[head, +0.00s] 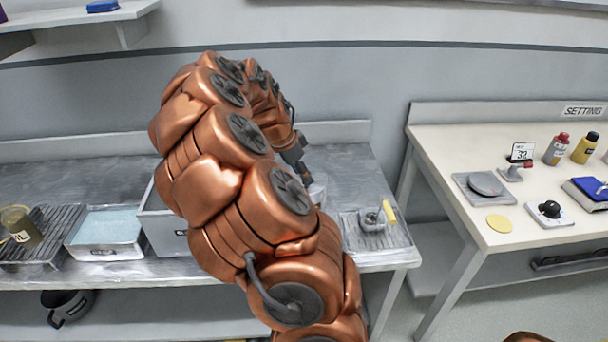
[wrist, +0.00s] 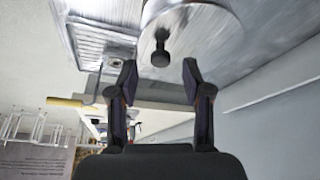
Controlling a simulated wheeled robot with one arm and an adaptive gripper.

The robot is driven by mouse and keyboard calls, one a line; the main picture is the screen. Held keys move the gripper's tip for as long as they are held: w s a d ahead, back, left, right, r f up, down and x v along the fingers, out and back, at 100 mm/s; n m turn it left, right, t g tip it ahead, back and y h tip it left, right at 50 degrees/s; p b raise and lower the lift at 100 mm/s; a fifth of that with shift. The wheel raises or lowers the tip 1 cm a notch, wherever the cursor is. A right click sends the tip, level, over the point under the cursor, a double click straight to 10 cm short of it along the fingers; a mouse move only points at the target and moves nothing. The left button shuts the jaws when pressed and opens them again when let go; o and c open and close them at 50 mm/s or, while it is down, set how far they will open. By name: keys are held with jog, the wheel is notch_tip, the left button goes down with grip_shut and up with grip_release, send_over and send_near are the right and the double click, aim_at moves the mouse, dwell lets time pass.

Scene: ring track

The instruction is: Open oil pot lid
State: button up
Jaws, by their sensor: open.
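In the wrist view, a round brushed-metal lid (wrist: 205,45) with a dark knob (wrist: 160,54) fills the upper middle. I take it as the oil pot's lid; it looks seated, and the pot below it is hidden. My gripper (wrist: 158,76) is open and empty. Its two dark fingertips are spread, with the knob just beyond the gap between them in the picture; I see no contact. In the head view my gripper (head: 300,165) is partly hidden by my copper arm. A small grey metal part of the pot (head: 317,191) shows beside it.
A ridged metal rack (head: 350,236) at the right end of the steel counter holds a small grey item with a yellow handle (head: 389,211). Left are a blue-filled tray (head: 107,224) and a jar (head: 18,226). A wall stands close behind.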

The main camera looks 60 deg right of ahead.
jog(key=shift+x, duration=1)
grip_shut()
